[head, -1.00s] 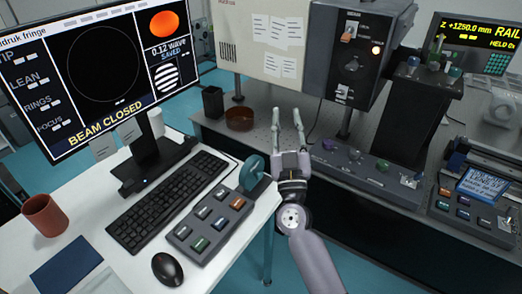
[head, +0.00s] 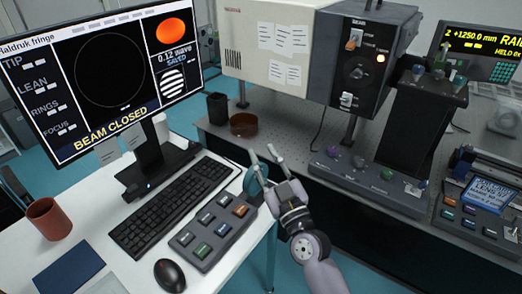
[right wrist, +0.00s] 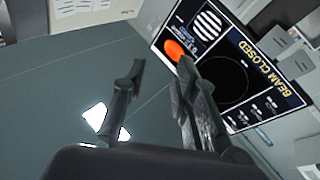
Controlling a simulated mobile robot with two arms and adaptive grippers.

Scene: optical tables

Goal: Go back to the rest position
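My right gripper (head: 265,156) is in the middle of the head view, above the gap between the white desk and the optical table. Its two fingers stand apart with nothing between them. It overlaps the teal round handle (head: 253,178) at the desk's right edge in the picture; I cannot tell whether they touch. In the right wrist view the two dark fingers (right wrist: 160,85) are apart and empty, with the monitor behind them. My left gripper is not in view.
The monitor (head: 108,75) reads "BEAM CLOSED". A keyboard (head: 172,205), button box (head: 212,229), mouse (head: 169,274) and brown mug (head: 48,219) are on the desk (head: 120,265).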

